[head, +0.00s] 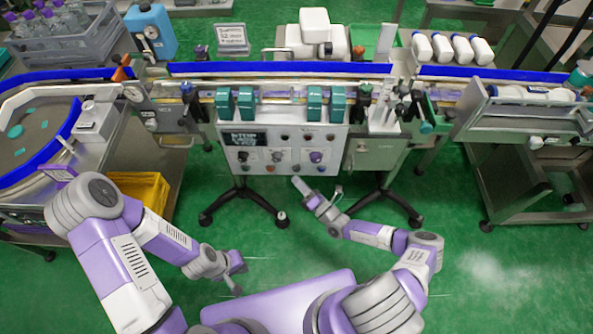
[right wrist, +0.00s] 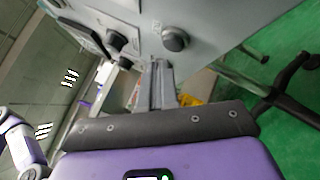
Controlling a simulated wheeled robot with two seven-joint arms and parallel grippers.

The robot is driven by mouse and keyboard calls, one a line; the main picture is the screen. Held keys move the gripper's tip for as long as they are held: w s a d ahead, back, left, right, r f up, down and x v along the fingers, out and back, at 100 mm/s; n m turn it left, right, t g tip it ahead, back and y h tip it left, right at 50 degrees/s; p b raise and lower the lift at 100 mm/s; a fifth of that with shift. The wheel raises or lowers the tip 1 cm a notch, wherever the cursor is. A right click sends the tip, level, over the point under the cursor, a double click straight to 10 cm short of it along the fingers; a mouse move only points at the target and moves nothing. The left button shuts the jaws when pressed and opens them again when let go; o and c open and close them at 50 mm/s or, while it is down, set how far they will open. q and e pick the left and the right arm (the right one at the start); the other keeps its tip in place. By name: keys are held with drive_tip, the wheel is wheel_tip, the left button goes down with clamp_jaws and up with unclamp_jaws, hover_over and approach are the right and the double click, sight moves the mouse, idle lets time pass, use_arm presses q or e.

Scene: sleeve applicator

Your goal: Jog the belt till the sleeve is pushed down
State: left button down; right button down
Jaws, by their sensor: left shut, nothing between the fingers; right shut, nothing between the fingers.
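The control panel (head: 268,163) stands at the front of the conveyor, with a dark display and several knobs and buttons. The belt (head: 285,92) runs left to right behind it, between teal blocks (head: 246,102). I cannot make out the sleeve. My right gripper (head: 297,183) is shut and empty, just below and in front of the panel's lower edge. In the right wrist view its fingers (right wrist: 163,75) point toward the panel, near a dark round knob (right wrist: 175,39); contact cannot be told. My left gripper (head: 238,278) is shut and empty, low over the floor, away from the panel.
Wheeled stand legs (head: 245,205) spread under the panel. A yellow bin (head: 138,190) sits at the left under the round table. The green floor in front is clear.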

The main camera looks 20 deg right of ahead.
drive_tip(key=shift+w, duration=0.15)
drive_tip(key=shift+w+d, duration=0.1)
drive_tip(key=shift+w, duration=0.2)
drive_tip(key=shift+w+d+b, duration=0.15)
drive_tip(key=shift+w+b, duration=0.15)
drive_tip(key=shift+w, duration=0.1)
idle(0.8)
drive_tip(key=shift+s, duration=0.1)
drive_tip(key=shift+s+a+p, duration=0.25)
drive_tip(key=shift+s+p, duration=0.25)
drive_tip(key=shift+s, duration=0.25)
drive_tip(key=s+p, duration=0.1)
drive_tip(key=s, duration=0.1)
drive_tip(key=s+a+p, duration=0.1)
drive_tip(key=s, duration=0.1)
drive_tip(key=shift+s+a, duration=0.15)
drive_tip(key=shift+s, duration=0.25)
